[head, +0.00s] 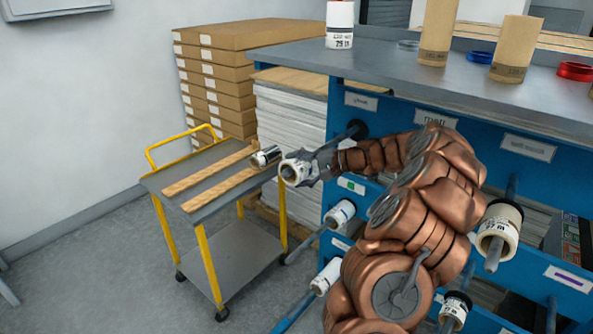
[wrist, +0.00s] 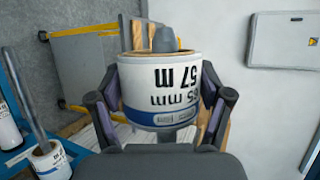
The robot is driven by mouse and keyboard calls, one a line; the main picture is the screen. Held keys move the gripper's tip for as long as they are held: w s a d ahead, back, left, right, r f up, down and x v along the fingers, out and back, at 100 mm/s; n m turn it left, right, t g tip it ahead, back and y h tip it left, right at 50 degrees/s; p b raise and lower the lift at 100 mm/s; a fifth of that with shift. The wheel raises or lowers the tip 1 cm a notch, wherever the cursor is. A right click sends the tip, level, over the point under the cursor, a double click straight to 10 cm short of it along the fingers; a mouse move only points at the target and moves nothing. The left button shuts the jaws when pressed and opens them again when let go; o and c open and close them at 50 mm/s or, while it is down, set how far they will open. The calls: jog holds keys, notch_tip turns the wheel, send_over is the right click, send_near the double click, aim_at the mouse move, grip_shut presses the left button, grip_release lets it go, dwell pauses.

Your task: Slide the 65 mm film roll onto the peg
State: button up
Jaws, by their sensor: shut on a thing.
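The 65 mm film roll (wrist: 160,88) is white with a blue band, and its printing reads "65 mm" and "57 m" upside down in the wrist view. My gripper (wrist: 160,105) is shut on it, with one finger on each side. The roll also shows in the head view (head: 293,173), beside the cart. A grey tapered peg tip (wrist: 165,40) shows above the roll's far rim, seemingly through its core. In the head view a dark peg (head: 347,133) leaves the blue rack and runs behind my gripper. The roll's inner fit is hidden.
Lower pegs carry other rolls (head: 341,214), and another loaded peg (head: 497,232) is at right. A grey bench (head: 400,70) holds more rolls.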

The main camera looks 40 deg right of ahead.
jog(key=o, duration=1.2)
jog(key=shift+c, duration=0.2)
jog(key=shift+s, duration=0.1)
jog(key=v, duration=1.2)
